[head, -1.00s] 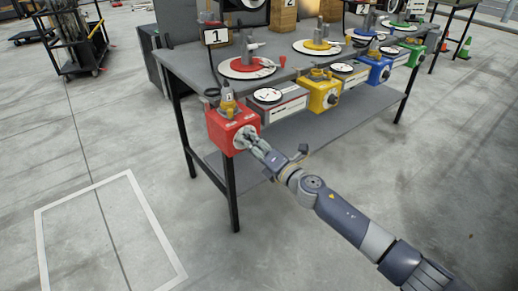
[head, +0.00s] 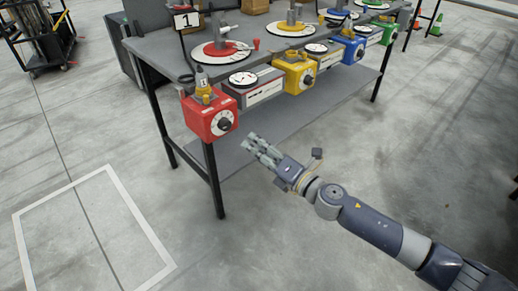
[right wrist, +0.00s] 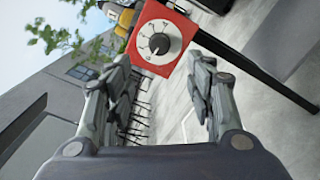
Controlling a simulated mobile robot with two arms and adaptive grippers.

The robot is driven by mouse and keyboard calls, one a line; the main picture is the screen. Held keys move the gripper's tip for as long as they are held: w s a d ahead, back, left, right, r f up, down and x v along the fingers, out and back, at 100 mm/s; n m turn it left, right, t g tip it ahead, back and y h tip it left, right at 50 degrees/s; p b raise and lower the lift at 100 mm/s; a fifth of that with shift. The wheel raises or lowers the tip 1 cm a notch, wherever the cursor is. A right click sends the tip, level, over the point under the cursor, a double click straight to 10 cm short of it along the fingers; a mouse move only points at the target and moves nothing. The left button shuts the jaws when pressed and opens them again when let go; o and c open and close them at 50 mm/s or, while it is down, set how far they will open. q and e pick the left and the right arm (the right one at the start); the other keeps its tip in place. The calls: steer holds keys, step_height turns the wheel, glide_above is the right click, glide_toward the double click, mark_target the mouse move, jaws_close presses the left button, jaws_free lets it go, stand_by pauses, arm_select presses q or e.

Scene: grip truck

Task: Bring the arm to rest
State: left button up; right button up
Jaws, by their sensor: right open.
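My right gripper (head: 261,146) is open and empty in the head view, in front of the table and to the right of the red box. Its two fingers stand apart in the right wrist view (right wrist: 160,95), with nothing between them. The red box (head: 211,119) is on the table's front left corner and has a round dial with a black knob (head: 224,125). The dial also shows in the right wrist view (right wrist: 159,43), beyond the fingertips. The gripper and the knob are apart. My left gripper is not in view.
The grey table (head: 165,55) carries a yellow box (head: 296,73), a blue box (head: 346,48) and a green box (head: 388,34) along its front edge. A lower shelf (head: 280,111) lies behind my gripper. The floor in front is clear, with a white marked outline (head: 150,232) at left.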

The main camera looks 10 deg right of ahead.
stand_by(0.4)
